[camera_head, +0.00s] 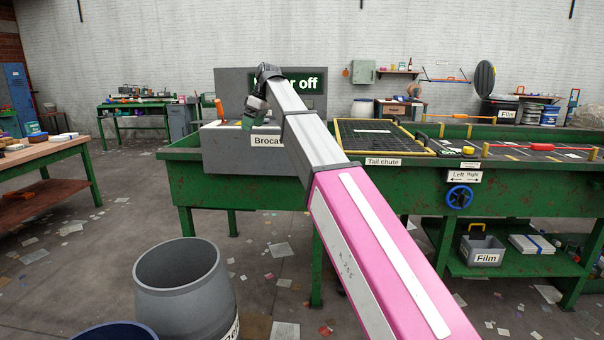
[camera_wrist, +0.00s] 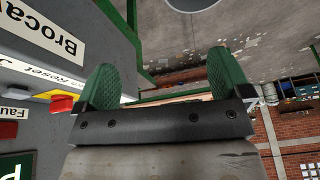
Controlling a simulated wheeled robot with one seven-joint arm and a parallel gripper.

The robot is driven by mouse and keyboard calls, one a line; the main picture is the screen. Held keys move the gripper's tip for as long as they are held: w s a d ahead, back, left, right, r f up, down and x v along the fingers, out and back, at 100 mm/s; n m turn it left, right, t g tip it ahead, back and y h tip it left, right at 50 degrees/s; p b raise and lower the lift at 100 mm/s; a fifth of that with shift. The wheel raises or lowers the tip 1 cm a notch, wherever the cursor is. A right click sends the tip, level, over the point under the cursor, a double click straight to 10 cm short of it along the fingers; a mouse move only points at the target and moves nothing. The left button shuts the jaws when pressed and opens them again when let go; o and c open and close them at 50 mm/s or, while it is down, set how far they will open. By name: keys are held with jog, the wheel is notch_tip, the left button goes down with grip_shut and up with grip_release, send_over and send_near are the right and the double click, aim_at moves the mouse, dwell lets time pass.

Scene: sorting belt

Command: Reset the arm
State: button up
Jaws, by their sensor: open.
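My arm, with a pink and grey casing, reaches from the lower right up to the grey control box (camera_head: 228,150) on the green bench. My gripper (camera_head: 255,108) is at its far end, above the box and in front of the dark screen (camera_head: 314,84), whose text reads "…er off". In the wrist view my gripper (camera_wrist: 160,85) shows two green fingers, spread apart with nothing between them. The box's side shows at the left there, with a red button (camera_wrist: 62,104) beside the left finger and a label (camera_wrist: 40,68) reading "Reset J…", partly cut off.
A black grid framed in yellow (camera_head: 375,138) lies right of the box, labelled "Tail chute". A red-handled tool (camera_head: 515,147) lies farther right on the bench. A grey bin (camera_head: 185,280) stands on the floor in front. A wooden table (camera_head: 40,152) is at the left; floor between is open, with scraps.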

jog(key=s+d+f+m+h, duration=0.1)
jog(key=s+d+f+m, duration=0.15)
jog(key=d+f, duration=0.6)
jog(key=s+d+f+m, duration=0.1)
jog(key=d+f+m, duration=0.25)
jog(key=f, duration=0.95)
jog(key=s+d+f+m+h, duration=0.1)
jog(key=s+d+f+m, duration=0.1)
jog(key=d+f, duration=0.65)
jog(key=s+d+f+m+h, duration=0.1)
jog(key=s+d+f+m, duration=0.2)
jog(key=s+d+f, duration=0.5)
jog(key=s+d+f+m+h, duration=0.1)
jog(key=s+d+f+m, duration=0.3)
jog(key=s+d+f, duration=0.3)
jog(key=s+f, duration=0.5)
jog(key=f, duration=0.4)
jog(key=shift+s+d+f, duration=0.15)
jog(key=shift+s+d, duration=0.15)
jog(key=shift+d, duration=0.1)
